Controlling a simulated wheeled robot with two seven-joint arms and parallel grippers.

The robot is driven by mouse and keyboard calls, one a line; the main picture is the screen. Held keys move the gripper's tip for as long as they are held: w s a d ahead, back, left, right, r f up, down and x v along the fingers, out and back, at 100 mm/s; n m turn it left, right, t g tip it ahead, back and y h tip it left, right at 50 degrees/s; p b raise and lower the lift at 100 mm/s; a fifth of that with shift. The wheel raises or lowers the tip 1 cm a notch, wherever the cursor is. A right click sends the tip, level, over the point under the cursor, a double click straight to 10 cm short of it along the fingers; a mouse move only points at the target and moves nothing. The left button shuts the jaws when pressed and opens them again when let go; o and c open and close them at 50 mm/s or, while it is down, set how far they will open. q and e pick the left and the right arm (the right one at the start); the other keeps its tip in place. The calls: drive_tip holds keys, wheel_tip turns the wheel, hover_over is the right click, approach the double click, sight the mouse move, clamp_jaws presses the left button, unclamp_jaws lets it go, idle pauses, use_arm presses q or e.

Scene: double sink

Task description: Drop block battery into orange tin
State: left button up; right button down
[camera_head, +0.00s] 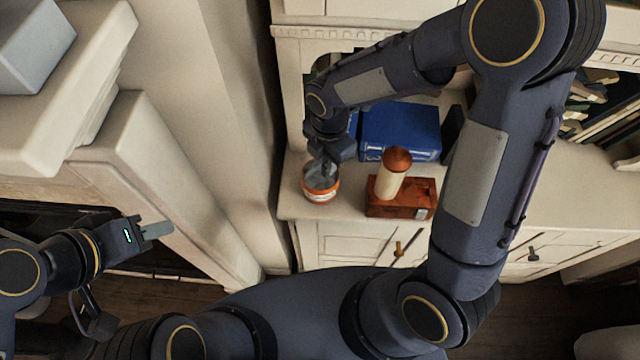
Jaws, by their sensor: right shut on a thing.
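The orange tin (321,194), round with a pale label band and an open top, stands on the white cabinet shelf near its left end. My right gripper (325,168) points down at the tin's mouth, with its fingertips at or just inside the rim. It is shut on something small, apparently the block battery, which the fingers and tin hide. My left gripper (157,230) is at the lower left, far from the tin. Its fingers are seen edge-on, so I cannot tell whether they are open or shut.
A brown-orange box (400,205) stands right of the tin, with a cream cylinder with an orange top (391,175) by it. A blue case (402,128) lies behind. A cream pillar (235,150) stands left of the shelf. A grey block (35,40) sits upper left.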

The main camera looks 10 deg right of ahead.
drive_tip(key=shift+f+b, duration=0.45)
drive_tip(key=shift+f, duration=0.5)
drive_tip(key=c, duration=1.3)
unclamp_jaws()
wheel_tip(320, 180, up, 8)
drive_tip(key=shift+f, duration=0.2)
drive_tip(key=shift+r, duration=0.15)
